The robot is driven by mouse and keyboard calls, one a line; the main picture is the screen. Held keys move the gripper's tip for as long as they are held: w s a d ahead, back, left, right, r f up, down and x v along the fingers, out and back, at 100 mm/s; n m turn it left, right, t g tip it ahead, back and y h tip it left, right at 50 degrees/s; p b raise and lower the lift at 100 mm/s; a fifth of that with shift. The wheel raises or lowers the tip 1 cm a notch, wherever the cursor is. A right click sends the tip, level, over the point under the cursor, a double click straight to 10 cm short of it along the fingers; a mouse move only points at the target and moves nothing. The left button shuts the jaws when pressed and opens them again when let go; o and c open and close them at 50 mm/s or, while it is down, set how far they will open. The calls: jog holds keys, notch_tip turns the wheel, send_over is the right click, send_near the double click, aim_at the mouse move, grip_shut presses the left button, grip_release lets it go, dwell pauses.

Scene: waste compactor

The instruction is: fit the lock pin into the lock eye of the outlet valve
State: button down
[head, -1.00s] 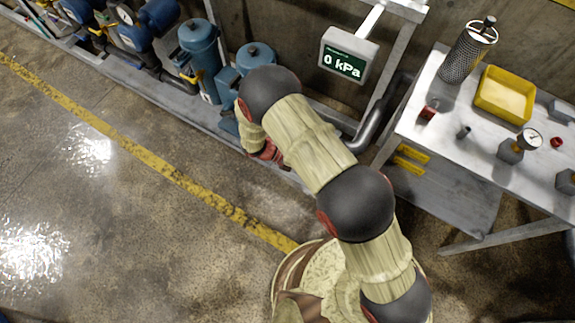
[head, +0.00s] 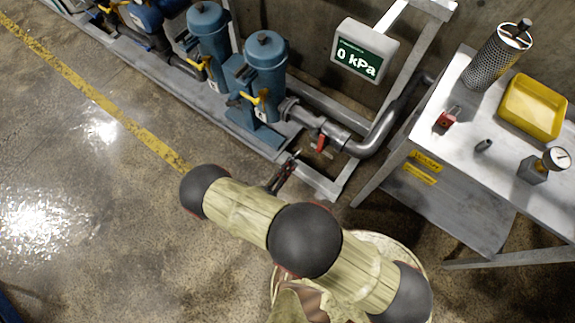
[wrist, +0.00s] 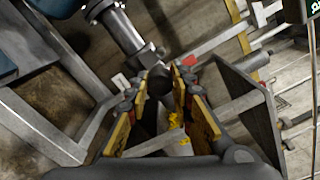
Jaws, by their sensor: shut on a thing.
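The outlet valve with its red handle (head: 320,143) sits on the grey pipe, right of the blue pumps in the head view. My gripper (head: 294,159) is just left of and below this valve in the picture, above the skid's frame. In the wrist view my gripper (wrist: 164,75) shows its two yellow-padded fingers closed toward each other. It is shut on a small dark thing, taken as the lock pin, whose outline I cannot separate clearly from the pipe behind. The lock eye is too small to make out.
A workbench (head: 455,85) stands at the right with a red padlock-like piece (head: 448,117), a yellow tray (head: 534,107) and a mesh cylinder (head: 497,58). A display reading 0 kPa (head: 365,50) hangs above the pipe. The floor at left is clear.

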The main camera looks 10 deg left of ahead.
aim_at(293, 158)
jog(key=shift+s+a, duration=0.1)
jog(key=shift+x, duration=2.95)
jog(key=shift+b+x, duration=0.6)
jog(key=shift+x, duration=2.25)
dwell(0.4)
jog(key=c, duration=1.6)
grip_release()
jog(key=shift+o, duration=0.6)
jog(key=shift+s, duration=0.1)
jog(key=shift+c, duration=0.4)
jog(key=shift+v, duration=3.45)
